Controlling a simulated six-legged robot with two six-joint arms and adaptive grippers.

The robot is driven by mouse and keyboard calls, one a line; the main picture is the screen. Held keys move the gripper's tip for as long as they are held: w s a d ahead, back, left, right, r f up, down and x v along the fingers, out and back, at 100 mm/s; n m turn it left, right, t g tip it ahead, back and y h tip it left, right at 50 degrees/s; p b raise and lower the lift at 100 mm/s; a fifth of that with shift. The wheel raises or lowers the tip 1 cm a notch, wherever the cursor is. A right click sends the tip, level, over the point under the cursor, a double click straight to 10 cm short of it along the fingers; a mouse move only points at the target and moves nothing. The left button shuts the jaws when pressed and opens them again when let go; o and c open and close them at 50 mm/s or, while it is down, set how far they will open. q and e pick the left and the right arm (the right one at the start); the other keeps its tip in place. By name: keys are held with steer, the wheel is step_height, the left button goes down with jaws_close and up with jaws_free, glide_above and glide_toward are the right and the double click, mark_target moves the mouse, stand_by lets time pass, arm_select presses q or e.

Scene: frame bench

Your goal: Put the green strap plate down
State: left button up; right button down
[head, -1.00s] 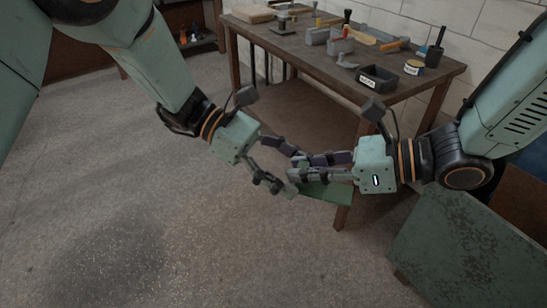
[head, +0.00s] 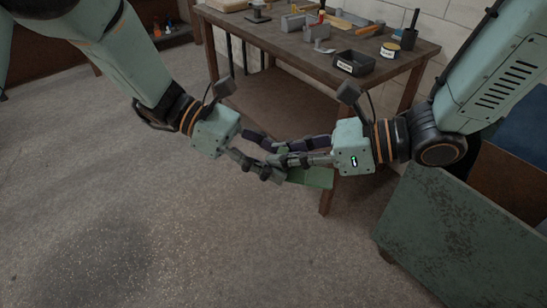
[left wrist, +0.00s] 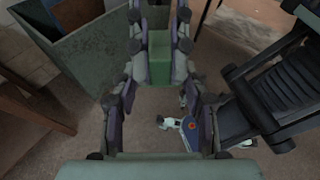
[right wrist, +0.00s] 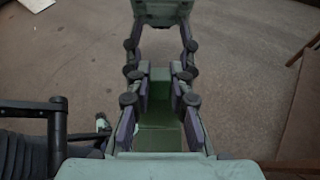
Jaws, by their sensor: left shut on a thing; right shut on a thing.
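The green strap plate (head: 316,178) is held in the air between my two grippers, in front of the workbench. Part of it is hidden behind fingers in the head view. My left gripper (head: 272,172) is shut on the plate from the left. My right gripper (head: 280,160) is shut on it from the right, and the two sets of fingers meet close together. The plate also shows between the fingers in the left wrist view (left wrist: 160,66) and in the right wrist view (right wrist: 158,126).
The workbench (head: 285,50) stands behind the grippers with a labelled dark tray (head: 354,63), a small tin (head: 390,49) and several tools. A green-sided bin (head: 455,225) stands at the lower right. The floor at left and front is clear.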

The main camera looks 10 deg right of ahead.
mark_target(311, 173)
arm_select(q)
steer(key=shift+w, duration=0.1)
steer(key=shift+c, duration=0.6)
arm_select(e)
steer(key=shift+s+a, duration=0.1)
steer(key=shift+s, duration=0.1)
arm_select(q)
steer(key=shift+w, duration=0.1)
steer(key=shift+c, duration=0.5)
arm_select(e)
steer(key=c, duration=1.4)
jaws_free()
arm_select(q)
jaws_close()
arm_select(e)
steer(key=shift+o, duration=1.3)
steer(key=shift+v, duration=3.95)
steer(key=shift+w+r, duration=0.1)
steer(key=shift+w, duration=0.05)
